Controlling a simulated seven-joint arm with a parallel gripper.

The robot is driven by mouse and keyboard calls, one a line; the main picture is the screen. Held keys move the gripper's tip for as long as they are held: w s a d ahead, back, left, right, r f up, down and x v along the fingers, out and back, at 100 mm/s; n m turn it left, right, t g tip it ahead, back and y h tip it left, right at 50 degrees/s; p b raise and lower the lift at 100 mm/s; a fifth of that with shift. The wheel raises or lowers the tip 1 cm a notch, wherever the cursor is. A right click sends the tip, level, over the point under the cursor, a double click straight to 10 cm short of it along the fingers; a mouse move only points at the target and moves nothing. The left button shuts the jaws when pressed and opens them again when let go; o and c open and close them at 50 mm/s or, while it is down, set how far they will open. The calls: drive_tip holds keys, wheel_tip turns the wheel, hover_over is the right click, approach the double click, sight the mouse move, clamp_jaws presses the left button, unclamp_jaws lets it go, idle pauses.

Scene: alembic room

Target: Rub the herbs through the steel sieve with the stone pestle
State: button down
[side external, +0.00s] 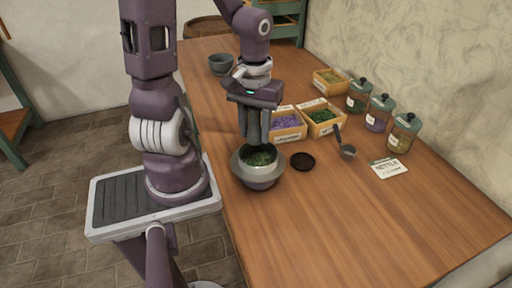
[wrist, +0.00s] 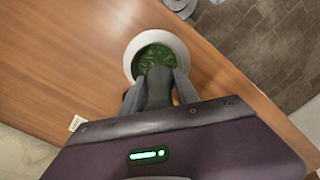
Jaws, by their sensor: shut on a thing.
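The steel sieve (side external: 242,167) sits on a bowl (side external: 262,184) near the table's front left edge. Green herbs (side external: 262,158) lie inside it; in the wrist view the herbs (wrist: 154,57) fill the round rim of the sieve (wrist: 131,60). My gripper (side external: 257,141) is above the sieve, pointing down. In the wrist view, my gripper (wrist: 159,88) is shut on the dark grey stone pestle (wrist: 159,85). The pestle's lower end is over or in the herbs; I cannot tell whether it touches them.
A dark round disc (side external: 302,161) and a scoop (side external: 347,151) lie to the right. Wooden boxes of purple (side external: 287,122) and green (side external: 322,116) herbs stand behind, with lidded jars (side external: 379,112) beyond. A grey bowl (side external: 220,64) stands at the back. The front right table is clear.

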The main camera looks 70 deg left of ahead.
drive_tip(key=shift+w+d+r, duration=0.2)
drive_tip(key=shift+w+r, duration=0.2)
drive_tip(key=shift+r, duration=0.15)
drive_tip(key=shift+s+f, duration=0.1)
drive_tip(key=shift+f, duration=3.9)
drive_tip(key=shift+f, duration=0.4)
